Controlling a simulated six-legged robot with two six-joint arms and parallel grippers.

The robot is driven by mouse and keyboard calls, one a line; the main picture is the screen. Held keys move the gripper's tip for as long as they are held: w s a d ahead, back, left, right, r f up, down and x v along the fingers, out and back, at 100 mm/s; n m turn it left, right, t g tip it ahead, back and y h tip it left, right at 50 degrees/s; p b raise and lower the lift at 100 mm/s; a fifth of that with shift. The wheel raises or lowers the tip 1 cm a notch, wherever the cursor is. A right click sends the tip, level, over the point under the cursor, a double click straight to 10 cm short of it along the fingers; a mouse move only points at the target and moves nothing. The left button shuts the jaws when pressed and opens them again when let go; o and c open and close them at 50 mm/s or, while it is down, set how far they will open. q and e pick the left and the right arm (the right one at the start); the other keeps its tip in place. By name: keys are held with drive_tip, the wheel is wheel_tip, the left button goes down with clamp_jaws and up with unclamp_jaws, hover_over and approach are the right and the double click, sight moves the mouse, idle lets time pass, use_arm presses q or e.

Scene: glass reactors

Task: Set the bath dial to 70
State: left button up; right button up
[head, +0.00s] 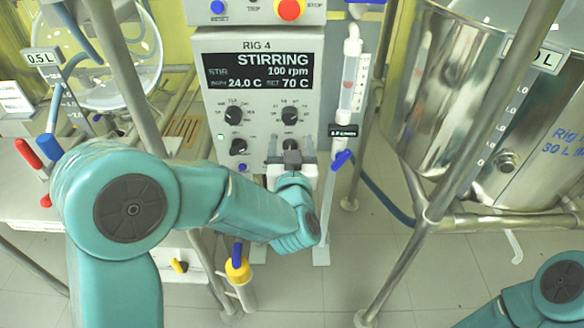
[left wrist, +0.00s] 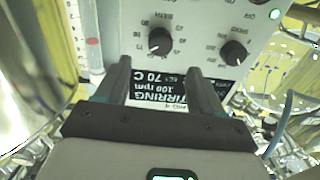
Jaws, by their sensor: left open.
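The Rig 4 control panel (head: 258,75) faces me, and its display (head: 257,71) reads STIRRING, 100 rpm, bath 24.0 C, SET 70 C. The bath dial (head: 290,115) is the black knob at the upper right of the knobs. In the left wrist view the bath dial (left wrist: 160,41) appears above the gap between my fingertips, clear of them. I cannot read its scale. My left gripper (head: 291,152) is open and empty, in front of the panel below the bath dial. It also shows in the left wrist view (left wrist: 160,68). My right gripper is out of view.
A red stop button (head: 289,9) is on top. A flow tube (head: 350,80) stands right of the panel. Steel vessel (head: 480,100) and frame poles are at the right.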

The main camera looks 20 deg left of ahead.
use_arm(q)
drive_tip(key=v, duration=0.8)
drive_tip(key=shift+s, duration=0.25)
drive_tip(key=shift+f, duration=0.1)
drive_tip(key=s+f+m+g+h, duration=0.25)
drive_tip(key=f+g+h, duration=0.45)
drive_tip(key=f, duration=1.8)
drive_tip(key=s+d+f+n+g+h, duration=0.1)
drive_tip(key=s+f+g+h, duration=0.1)
drive_tip(key=s+f+g, duration=0.55)
drive_tip(key=s+f+g+h, duration=0.15)
drive_tip(key=s+f, duration=0.35)
drive_tip(key=s, duration=0.6)
wheel_tip(320, 180, up, 17)
drive_tip(key=p, duration=1.7)
drive_tip(key=shift+w+d+g, duration=0.2)
drive_tip(key=shift+w+g, duration=0.1)
drive_tip(key=shift+g, duration=0.1)
